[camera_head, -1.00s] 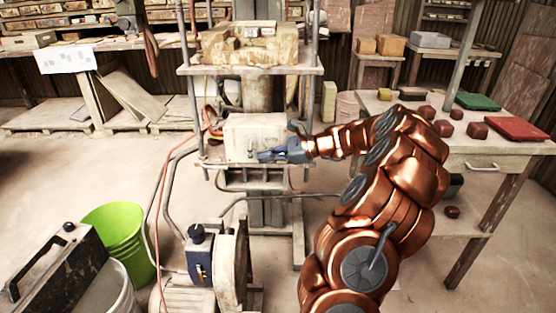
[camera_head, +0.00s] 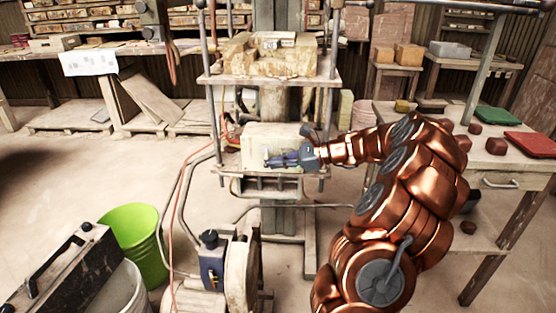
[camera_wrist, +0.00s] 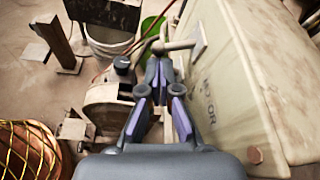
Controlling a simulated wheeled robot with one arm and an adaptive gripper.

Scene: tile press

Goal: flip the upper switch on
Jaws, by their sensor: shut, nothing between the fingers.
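A pale box (camera_head: 258,138) is mounted on the press below its middle shelf. In the wrist view the box (camera_wrist: 245,65) fills the right side and carries dark lettering, partly legible as "MOTOR". A grey switch lever (camera_wrist: 172,46) sticks out from a small plate (camera_wrist: 198,37) on the box. My gripper (camera_head: 268,162) is in front of the box. In the wrist view my gripper (camera_wrist: 158,62) is shut and empty, its tips close to the lever; I cannot tell whether they touch. I cannot tell whether this lever is the upper switch.
A motor unit with a black-knobbed blue box (camera_head: 211,258) stands below the press. A green bucket (camera_head: 137,240) is at left. A worktable (camera_head: 490,165) with red blocks stands at right. Hoses and an orange cable (camera_head: 173,220) run beside the press.

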